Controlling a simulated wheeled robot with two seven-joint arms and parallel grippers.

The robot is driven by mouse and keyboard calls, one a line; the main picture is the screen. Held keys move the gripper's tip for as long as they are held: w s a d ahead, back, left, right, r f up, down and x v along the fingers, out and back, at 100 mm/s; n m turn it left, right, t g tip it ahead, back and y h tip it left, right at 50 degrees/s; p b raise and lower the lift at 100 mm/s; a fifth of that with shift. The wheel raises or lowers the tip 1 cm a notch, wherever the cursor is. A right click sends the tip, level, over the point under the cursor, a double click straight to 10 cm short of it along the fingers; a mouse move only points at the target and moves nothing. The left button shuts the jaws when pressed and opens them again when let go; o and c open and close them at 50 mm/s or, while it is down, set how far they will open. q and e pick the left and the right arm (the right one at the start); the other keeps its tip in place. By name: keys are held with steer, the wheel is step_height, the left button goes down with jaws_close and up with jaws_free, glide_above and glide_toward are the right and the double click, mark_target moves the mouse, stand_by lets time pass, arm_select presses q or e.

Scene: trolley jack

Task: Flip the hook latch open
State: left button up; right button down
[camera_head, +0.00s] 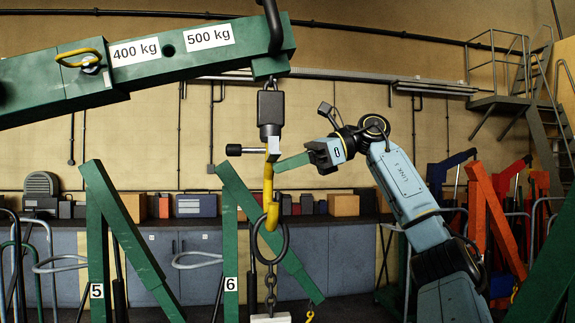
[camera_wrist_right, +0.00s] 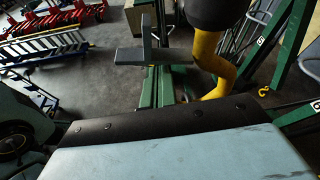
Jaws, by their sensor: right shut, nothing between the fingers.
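A yellow hook (camera_head: 268,185) hangs from a dark block (camera_head: 271,107) under the green boom (camera_head: 205,40). A pale grey latch piece (camera_head: 273,147) sits at the hook's upper part, and a thin rod with a black grip (camera_head: 233,150) sticks out to its left. My right gripper (camera_head: 314,155) is shut and empty, just right of the hook and pointing left at it. I cannot tell whether it touches the latch. The wrist view shows the yellow hook (camera_wrist_right: 206,60) close by, right of a grey plate-like shape. My left gripper is not in view.
A dark ring (camera_head: 270,240) and chain (camera_head: 271,280) hang below the hook. Green crane frames (camera_head: 135,240) stand behind, with a workbench of boxes along the wall. Orange and blue frames stand at the right. The wrist view shows a ladder (camera_wrist_right: 45,45) on the floor.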

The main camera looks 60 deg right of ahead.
step_height(320, 180, down, 4)
steer(key=b, duration=0.4)
steer(key=p+v, duration=0.3)
steer(key=v, duration=0.7)
steer(key=shift+r, duration=0.15)
steer(key=shift+d, duration=0.1)
